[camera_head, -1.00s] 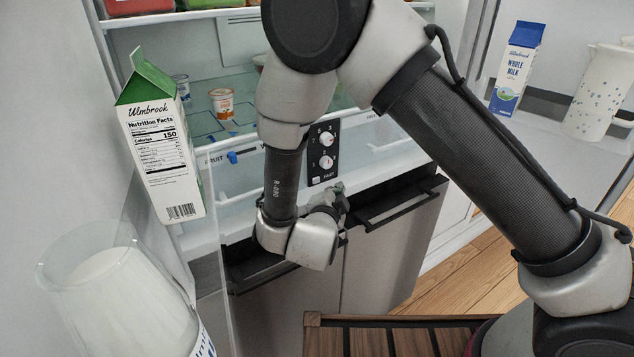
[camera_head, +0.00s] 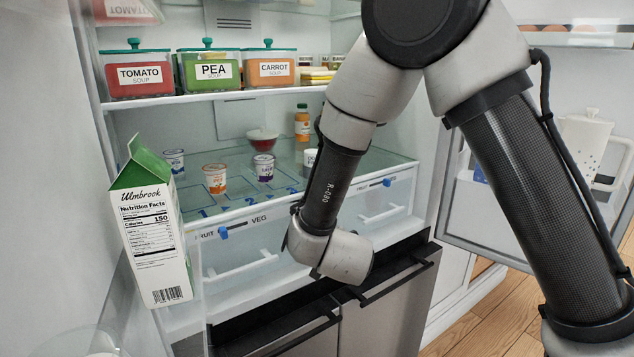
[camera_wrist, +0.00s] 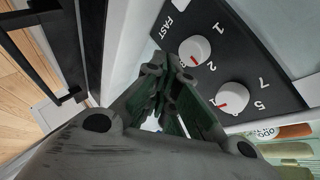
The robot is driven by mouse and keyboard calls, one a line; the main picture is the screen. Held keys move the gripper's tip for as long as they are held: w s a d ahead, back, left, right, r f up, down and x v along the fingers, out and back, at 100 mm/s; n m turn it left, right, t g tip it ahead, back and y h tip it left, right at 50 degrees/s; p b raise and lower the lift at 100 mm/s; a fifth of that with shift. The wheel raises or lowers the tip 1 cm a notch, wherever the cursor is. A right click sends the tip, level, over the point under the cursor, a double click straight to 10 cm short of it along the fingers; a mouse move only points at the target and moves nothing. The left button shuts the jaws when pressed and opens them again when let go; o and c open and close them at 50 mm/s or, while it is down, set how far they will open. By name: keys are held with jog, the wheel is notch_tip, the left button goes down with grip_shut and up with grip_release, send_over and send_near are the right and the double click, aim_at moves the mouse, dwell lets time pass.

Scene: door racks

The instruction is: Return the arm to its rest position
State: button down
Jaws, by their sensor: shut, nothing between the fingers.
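My arm reaches across the open fridge in the head view, bent downward, with its wrist low in front of the clear drawers. The fingers are hidden there behind the wrist. In the wrist view my gripper (camera_wrist: 168,88) is shut and empty, its fingertips close together. The dark control panel (camera_wrist: 222,62) with two white dials and the word FAST lies just beyond and to the right of the fingers. In the head view the arm hides this panel. I cannot tell whether the fingers touch it.
An Ulmbrook carton (camera_head: 153,230) stands in the door at left. Soup containers (camera_head: 213,71) line the shelf above; yogurt cups (camera_head: 215,178) stand on the glass shelf (camera_head: 245,195). Clear drawers (camera_head: 240,258) and black handles (camera_head: 400,275) lie below. The right door holds a white pitcher (camera_head: 583,145).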

jog(key=s+d+r+n+g+y, duration=0.4)
jog(key=d+r+n, duration=0.3)
jog(key=d+r, duration=0.65)
jog(key=s+d+r+n+g+h, duration=0.2)
jog(key=s+d+r, duration=0.1)
jog(key=s+d, duration=0.6)
jog(key=s+d+r+n+g+h, duration=0.2)
jog(key=s+d+r+n, duration=0.1)
jog(key=s+d, duration=0.6)
jog(key=s, duration=0.4)
jog(key=shift+s+d, duration=0.35)
